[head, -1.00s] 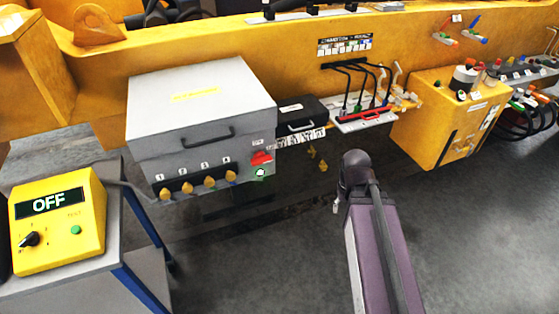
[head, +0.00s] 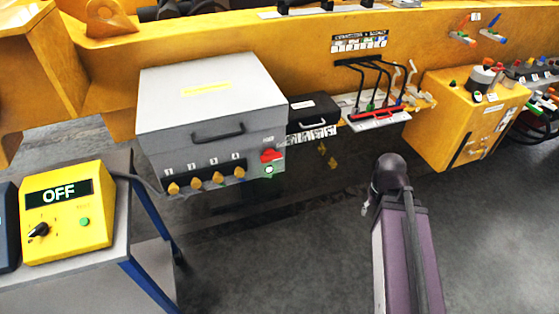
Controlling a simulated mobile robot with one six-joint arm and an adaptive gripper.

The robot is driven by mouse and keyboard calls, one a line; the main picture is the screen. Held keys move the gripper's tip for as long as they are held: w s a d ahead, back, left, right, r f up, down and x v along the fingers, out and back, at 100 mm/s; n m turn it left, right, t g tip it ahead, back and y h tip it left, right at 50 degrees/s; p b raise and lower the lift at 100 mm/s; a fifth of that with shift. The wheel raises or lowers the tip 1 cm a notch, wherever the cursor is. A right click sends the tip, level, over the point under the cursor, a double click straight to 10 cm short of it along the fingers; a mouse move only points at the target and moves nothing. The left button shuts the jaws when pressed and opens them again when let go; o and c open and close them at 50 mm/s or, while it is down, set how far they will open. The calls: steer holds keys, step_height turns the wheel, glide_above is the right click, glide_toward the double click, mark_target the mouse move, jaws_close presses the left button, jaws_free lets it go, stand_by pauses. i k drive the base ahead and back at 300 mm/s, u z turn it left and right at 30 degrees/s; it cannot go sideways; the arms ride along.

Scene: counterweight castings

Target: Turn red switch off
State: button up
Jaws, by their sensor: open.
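The red switch (head: 271,156) is a small red rotary handle on the front face of a grey metal box (head: 210,105), near its right end. Its handle looks roughly level, but it is too small to read its exact setting. A lit green lamp (head: 268,170) sits just below it. My purple arm link and its dark joint stand upright to the right of the box, apart from the switch. My gripper cannot be made out in the head view.
Yellow knobs (head: 195,181) line the box front. A yellow meter reading OFF (head: 68,212) stands on a grey cart (head: 135,205) at left. A black case (head: 314,108), levers (head: 375,85) and a yellow cabinet (head: 465,112) are to the right. Floor in front is clear.

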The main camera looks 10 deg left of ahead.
mark_target(270, 155)
steer(key=z, duration=0.1)
steer(key=k, duration=1.45)
steer(key=u, duration=1)
steer(key=i, duration=1)
